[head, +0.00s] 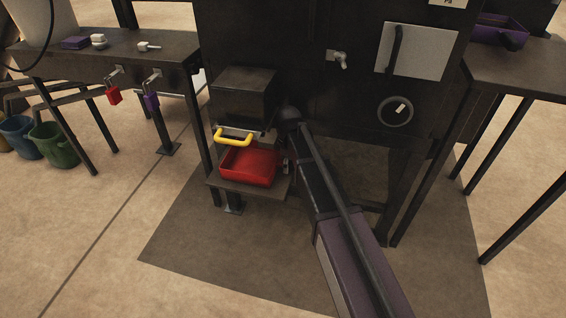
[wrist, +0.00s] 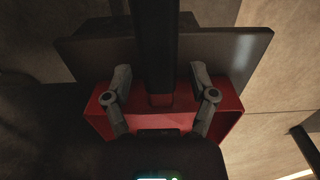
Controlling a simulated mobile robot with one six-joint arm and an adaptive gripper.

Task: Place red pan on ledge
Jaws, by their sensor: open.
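The red pan (head: 248,167) is a shallow open tray. In the head view it rests on the small dark ledge (head: 218,186) at the front of the black machine, below a yellow handle (head: 234,137). My gripper (head: 286,163) is at the pan's right side, mostly hidden by my arm. In the wrist view the red pan (wrist: 229,112) lies beyond the open fingers of my gripper (wrist: 161,72), with the dark ledge plate (wrist: 85,52) behind it. A dark bar crosses between the fingers. I cannot tell whether the fingers touch the pan.
The black machine (head: 300,40) stands close behind, with a dark box (head: 243,93) above the ledge. A table (head: 170,45) with red and purple padlocks is at left. Another table (head: 530,70) holds a purple tray at right. Floor left of the ledge is clear.

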